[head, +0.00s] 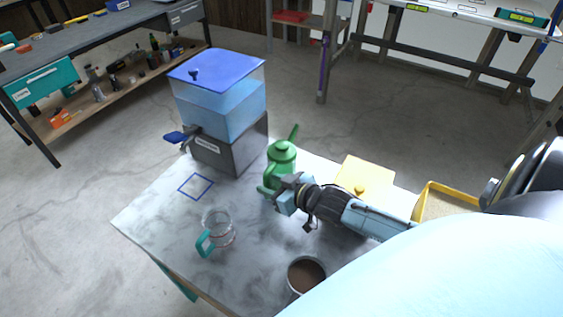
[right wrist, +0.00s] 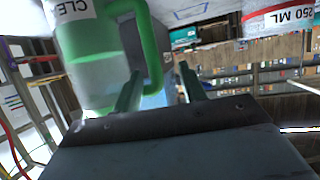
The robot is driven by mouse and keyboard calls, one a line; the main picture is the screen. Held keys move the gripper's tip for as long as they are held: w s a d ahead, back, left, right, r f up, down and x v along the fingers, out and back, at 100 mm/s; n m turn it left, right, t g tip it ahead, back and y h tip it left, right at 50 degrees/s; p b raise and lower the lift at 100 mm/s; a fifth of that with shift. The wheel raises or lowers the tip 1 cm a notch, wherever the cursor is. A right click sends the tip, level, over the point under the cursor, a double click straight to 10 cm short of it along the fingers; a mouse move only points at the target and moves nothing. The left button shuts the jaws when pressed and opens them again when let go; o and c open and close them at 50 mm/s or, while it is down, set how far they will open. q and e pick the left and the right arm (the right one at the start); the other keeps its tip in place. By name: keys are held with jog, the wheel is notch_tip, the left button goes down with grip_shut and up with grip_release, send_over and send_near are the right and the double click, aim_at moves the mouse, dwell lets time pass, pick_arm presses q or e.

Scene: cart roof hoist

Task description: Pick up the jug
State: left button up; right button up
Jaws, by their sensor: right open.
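A green lidded jug (head: 282,158) with a spout stands upright on the grey marbled table, in front of the water dispenser. In the right wrist view the jug (right wrist: 88,50) is close on the left, with part of a label reading "CLE". My right gripper (head: 276,193) is at the jug's near side. In the right wrist view the right gripper (right wrist: 160,88) is open, and the bar of the jug's green handle (right wrist: 153,45) appears between its fingers; I cannot tell whether they touch. A clear measuring jug (head: 217,232) with a teal handle stands apart, nearer the front.
The dispenser (head: 218,105) with a blue lid stands at the table's back corner. A blue square outline (head: 196,186) is on the tabletop. A cup of brown contents (head: 306,274) is at the front. A yellow box (head: 367,174) and yellow-rimmed tray (head: 447,188) are to the right.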

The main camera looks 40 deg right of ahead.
aim_at(264, 181)
jog(key=shift+x, duration=0.85)
jog(key=shift+w+d+f+b, duration=0.15)
jog(key=shift+w+f, duration=0.2)
jog(key=shift+w, duration=0.2)
jog(key=shift+w+f+b, duration=0.15)
jog(key=shift+w+f, duration=0.25)
jog(key=shift+w, duration=0.15)
jog(key=shift+w+f, duration=0.15)
jog(key=shift+w, duration=0.3)
pick_arm(q)
jog(key=shift+w+f, duration=0.3)
jog(key=shift+w, duration=0.45)
pick_arm(e)
grip_shut()
